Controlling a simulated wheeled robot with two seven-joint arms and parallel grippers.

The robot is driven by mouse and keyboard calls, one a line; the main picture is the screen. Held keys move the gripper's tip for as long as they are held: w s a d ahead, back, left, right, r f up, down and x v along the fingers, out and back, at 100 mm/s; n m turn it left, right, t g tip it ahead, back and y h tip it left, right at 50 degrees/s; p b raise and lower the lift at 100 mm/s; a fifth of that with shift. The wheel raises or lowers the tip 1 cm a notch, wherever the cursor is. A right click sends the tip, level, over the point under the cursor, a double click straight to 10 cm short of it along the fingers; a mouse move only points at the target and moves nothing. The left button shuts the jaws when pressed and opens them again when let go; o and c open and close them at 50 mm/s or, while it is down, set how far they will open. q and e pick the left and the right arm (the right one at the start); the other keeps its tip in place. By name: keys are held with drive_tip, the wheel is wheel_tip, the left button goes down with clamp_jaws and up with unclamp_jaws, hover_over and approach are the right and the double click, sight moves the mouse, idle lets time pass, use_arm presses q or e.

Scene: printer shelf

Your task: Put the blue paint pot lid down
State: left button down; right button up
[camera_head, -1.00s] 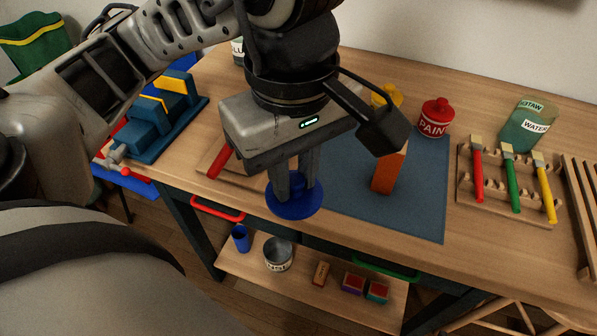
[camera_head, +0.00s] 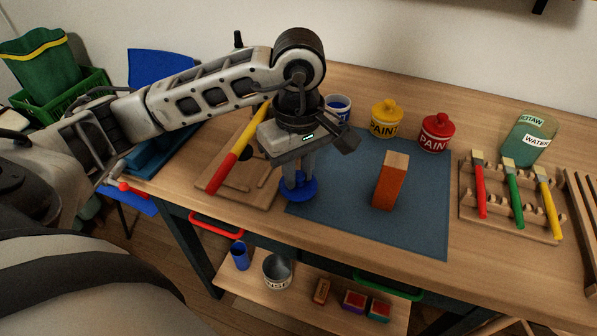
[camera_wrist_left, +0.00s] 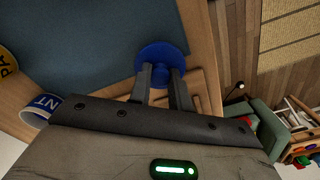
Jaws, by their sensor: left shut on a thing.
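The blue paint pot lid (camera_head: 299,188) is a round blue disc with a knob. My left gripper (camera_head: 298,178) is shut on its knob, fingers pointing down, at the left edge of the blue-grey mat (camera_head: 345,222). The wrist view also shows the lid (camera_wrist_left: 162,62) between the fingertips (camera_wrist_left: 161,72). I cannot tell whether the lid touches the surface. An open pot with blue paint (camera_head: 338,108) stands behind the gripper, partly hidden by the wrist. My right gripper is not in view.
An orange block (camera_head: 390,182) stands on the mat. Yellow (camera_head: 386,119) and red (camera_head: 436,133) lidded paint pots stand behind it. A brush rack (camera_head: 510,205) is at right. A wooden board (camera_head: 215,180) with a red-and-yellow brush lies left of the lid. The mat's front is clear.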

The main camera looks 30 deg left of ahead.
use_arm(q)
drive_tip(key=shift+f, duration=0.6)
drive_tip(key=shift+f+b, duration=0.65)
drive_tip(key=shift+b, duration=0.15)
drive_tip(key=c, duration=1.3)
unclamp_jaws()
drive_tip(key=shift+r, duration=0.1)
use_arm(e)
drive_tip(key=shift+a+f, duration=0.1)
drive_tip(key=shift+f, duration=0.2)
